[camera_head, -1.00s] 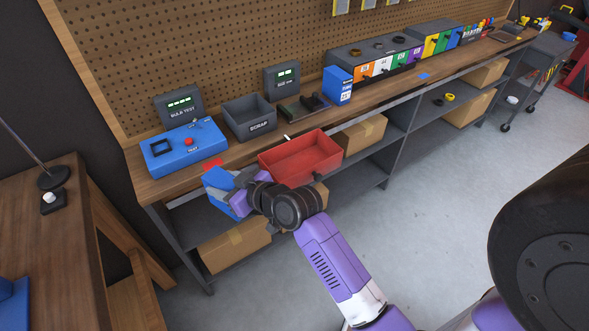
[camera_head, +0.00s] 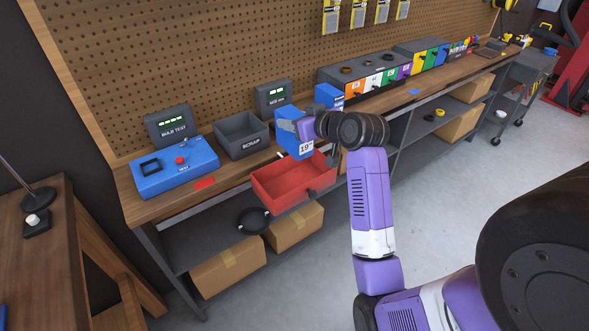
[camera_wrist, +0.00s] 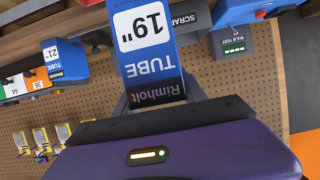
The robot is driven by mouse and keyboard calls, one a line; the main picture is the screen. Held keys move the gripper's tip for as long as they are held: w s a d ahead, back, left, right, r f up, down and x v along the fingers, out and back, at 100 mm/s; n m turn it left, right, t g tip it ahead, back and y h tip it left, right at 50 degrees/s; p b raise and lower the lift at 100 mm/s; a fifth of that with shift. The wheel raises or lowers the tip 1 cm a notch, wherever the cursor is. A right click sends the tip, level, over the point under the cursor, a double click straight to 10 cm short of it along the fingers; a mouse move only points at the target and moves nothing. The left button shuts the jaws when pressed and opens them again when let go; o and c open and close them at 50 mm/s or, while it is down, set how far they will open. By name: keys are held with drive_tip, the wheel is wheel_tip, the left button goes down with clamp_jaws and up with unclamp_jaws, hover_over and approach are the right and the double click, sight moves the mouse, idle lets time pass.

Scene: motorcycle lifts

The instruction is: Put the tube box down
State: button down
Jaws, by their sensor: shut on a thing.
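The tube box is blue with a white 19" label and shows in the head view (camera_head: 290,138) and, upside down, in the wrist view (camera_wrist: 148,45). My gripper (camera_head: 296,124) is shut on it. It holds the box around the bench's front, behind the red tray in the picture. Whether the box touches the bench is hidden. In the wrist view my gripper's fingers (camera_wrist: 155,98) sit at the box's lower end in the picture, by the Rimholt lettering.
A second blue box (camera_head: 328,96), marked 21" in the wrist view (camera_wrist: 62,58), stands just behind on the wooden bench (camera_head: 232,172). The red tray (camera_head: 282,199) is at the bench's front edge. The scrap bin (camera_head: 243,146) and blue tester (camera_head: 172,175) stand left.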

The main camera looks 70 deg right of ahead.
wheel_tip(320, 180, down, 15)
drive_tip(key=shift+f, duration=0.1)
idle(0.4)
drive_tip(key=shift+f, duration=0.15)
drive_tip(key=c, duration=0.6)
unclamp_jaws()
drive_tip(key=shift+c, duration=0.2)
